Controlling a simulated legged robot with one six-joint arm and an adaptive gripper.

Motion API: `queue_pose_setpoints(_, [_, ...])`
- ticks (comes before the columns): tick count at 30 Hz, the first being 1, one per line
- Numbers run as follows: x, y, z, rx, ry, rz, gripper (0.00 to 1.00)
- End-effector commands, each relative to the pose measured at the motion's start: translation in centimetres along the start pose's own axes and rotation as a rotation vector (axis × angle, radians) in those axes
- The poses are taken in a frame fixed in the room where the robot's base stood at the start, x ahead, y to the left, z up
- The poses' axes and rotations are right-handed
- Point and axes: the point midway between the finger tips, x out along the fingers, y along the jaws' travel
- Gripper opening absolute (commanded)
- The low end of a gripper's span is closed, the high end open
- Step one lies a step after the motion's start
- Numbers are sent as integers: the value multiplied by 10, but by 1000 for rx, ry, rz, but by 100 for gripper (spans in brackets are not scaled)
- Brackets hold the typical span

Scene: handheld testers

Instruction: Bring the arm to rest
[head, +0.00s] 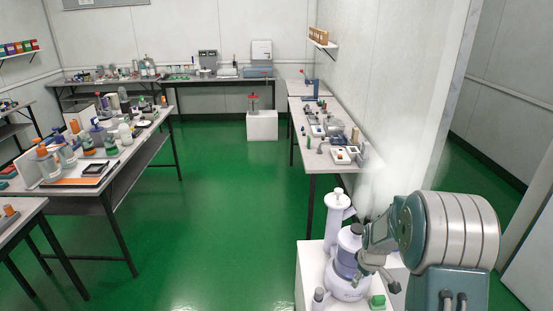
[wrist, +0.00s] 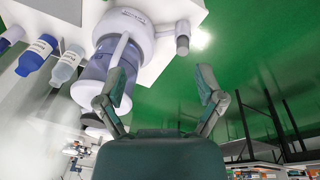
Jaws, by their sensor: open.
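My gripper (head: 377,281) is at the lower right of the head view, just right of a white device with a blue-violet body (head: 347,262) on a white stand. In the wrist view my gripper (wrist: 165,88) has its two fingers spread wide, with nothing between them but green floor. The left finger overlaps the device (wrist: 97,72) in that view; I cannot tell whether they touch. My arm is folded, with its large grey-and-teal joint at the right.
The white stand (head: 308,270) also holds a tall white container (head: 337,214) and a small green item (head: 377,301). The wrist view shows a blue bottle (wrist: 37,54) and a whitish bottle (wrist: 67,64). Crowded tables stand left, back and right. Green floor (head: 225,220) is clear mid-room.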

Motion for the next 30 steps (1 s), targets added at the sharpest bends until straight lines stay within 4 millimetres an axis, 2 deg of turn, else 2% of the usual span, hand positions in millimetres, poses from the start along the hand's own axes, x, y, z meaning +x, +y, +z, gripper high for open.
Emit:
queue_pose_setpoints(1, [-24,-4,-2,17,14,11,87])
queue_pose_setpoints(6, [-89,-22,-1,90,52,34,87])
queue_pose_setpoints(15, [-188,-67,21,218,123,63,87])
queue_pose_setpoints(21, [-240,-101,48,303,176,74,87])
queue_pose_setpoints(30, [-293,-155,99,431,257,76,87])
